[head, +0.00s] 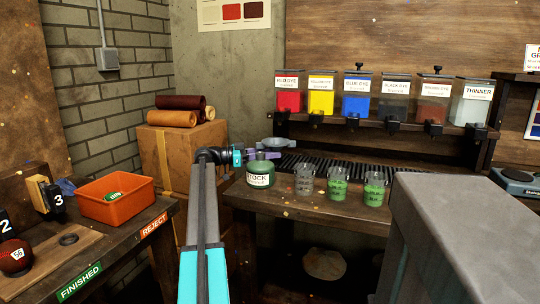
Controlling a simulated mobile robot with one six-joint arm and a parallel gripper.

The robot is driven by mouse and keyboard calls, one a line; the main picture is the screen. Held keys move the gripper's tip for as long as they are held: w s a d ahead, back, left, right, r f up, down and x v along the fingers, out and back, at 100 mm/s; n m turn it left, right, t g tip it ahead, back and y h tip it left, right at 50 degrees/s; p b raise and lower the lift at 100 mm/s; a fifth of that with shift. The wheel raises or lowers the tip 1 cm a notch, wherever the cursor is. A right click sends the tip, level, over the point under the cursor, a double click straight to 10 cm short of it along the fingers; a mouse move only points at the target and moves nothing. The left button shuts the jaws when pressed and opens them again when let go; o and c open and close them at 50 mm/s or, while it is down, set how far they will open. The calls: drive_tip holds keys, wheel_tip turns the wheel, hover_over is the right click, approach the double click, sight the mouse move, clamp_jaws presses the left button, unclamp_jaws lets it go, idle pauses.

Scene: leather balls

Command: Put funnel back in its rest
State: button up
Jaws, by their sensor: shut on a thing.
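A grey funnel (281,143) shows at the far end of my arm in the head view, over the back of the dye bench. My gripper (262,154) is shut on it and holds it up beside and above the green stock pot (261,174). The funnel's wide rim faces up; its lower part is partly hidden by my gripper. I cannot make out the funnel's rest in this view.
Jars stand on the bench (290,205): a grey one (304,181) and two with green liquid (338,186) (375,189). Several dye bins (355,97) hang behind. An orange tray (116,203) sits on the left table. A dark slatted rack runs behind the jars.

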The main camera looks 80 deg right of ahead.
drive_tip(key=shift+f, duration=0.3)
drive_tip(key=o, duration=1.1)
drive_tip(key=shift+c, duration=0.2)
drive_tip(key=shift+w, duration=0.15)
